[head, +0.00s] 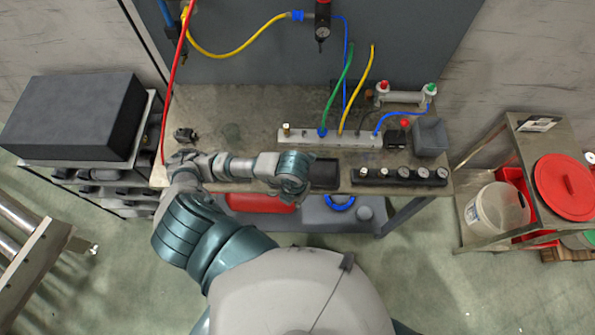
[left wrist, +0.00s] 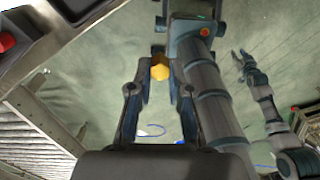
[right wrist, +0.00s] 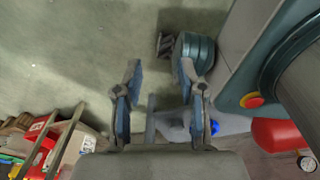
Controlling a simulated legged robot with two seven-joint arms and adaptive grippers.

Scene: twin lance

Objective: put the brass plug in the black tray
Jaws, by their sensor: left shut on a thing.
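The brass plug (left wrist: 160,71), a yellow-gold piece, is between the fingertips of my left gripper (left wrist: 160,64) in the left wrist view. That gripper is shut on it, with floor showing beyond. The black tray (head: 325,174) is a small dark open box at the table's front edge in the head view. The end of my left arm is just left of it. The left fingertips and the plug cannot be made out in the head view. My right gripper (right wrist: 160,68) is open and empty in the right wrist view.
A grey rail (head: 305,138) with hoses and a small brass fitting lies behind the tray. A black strip of round knobs (head: 400,176) is to its right. A grey bin (head: 430,137) stands at the table's right. A red container (head: 262,203) sits below the table edge.

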